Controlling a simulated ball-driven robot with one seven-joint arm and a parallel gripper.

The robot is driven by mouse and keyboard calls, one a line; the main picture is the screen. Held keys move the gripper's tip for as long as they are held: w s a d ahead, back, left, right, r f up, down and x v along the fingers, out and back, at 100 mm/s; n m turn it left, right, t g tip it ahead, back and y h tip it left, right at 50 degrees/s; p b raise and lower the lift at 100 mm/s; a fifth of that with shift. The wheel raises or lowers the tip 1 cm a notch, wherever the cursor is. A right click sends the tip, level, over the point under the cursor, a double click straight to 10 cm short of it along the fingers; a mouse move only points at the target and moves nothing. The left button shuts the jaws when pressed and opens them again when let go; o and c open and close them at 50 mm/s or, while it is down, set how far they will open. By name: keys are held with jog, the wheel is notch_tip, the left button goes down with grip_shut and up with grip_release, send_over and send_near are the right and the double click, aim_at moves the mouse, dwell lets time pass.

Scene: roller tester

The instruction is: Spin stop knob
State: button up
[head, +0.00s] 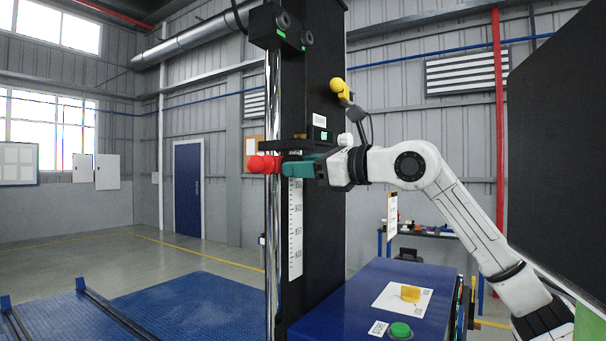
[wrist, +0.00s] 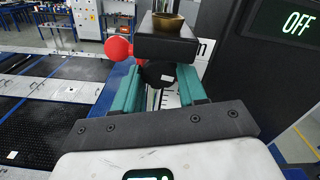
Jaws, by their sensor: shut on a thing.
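A black round knob (wrist: 158,73) with a small white mark sits under a black block with a brass-coloured bushing (wrist: 165,22) in the wrist view. My gripper (wrist: 158,80) has its teal fingers on either side of this knob and is shut on it. In the head view my gripper (head: 300,168) is level with the block at the upright chrome rod (head: 273,230), and its fingers hide the knob. A red ball-ended part (head: 262,164) is just left of the fingers. It also shows left of the block in the wrist view (wrist: 118,48).
A black column with a white scale (head: 295,230) stands behind the rod. A display reading OFF (wrist: 298,18) is at the right in the wrist view. A blue cabinet (head: 350,285) carries a green button (head: 400,330). A yellow handle (head: 338,86) is above my gripper.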

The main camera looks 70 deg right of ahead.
dwell(0.3)
jog(key=o, duration=1.1)
jog(key=shift+c, duration=0.2)
jog(key=b+v, duration=0.3)
jog(key=v, duration=0.7)
jog(key=shift+s, duration=0.35)
jog(key=shift+a, duration=0.15)
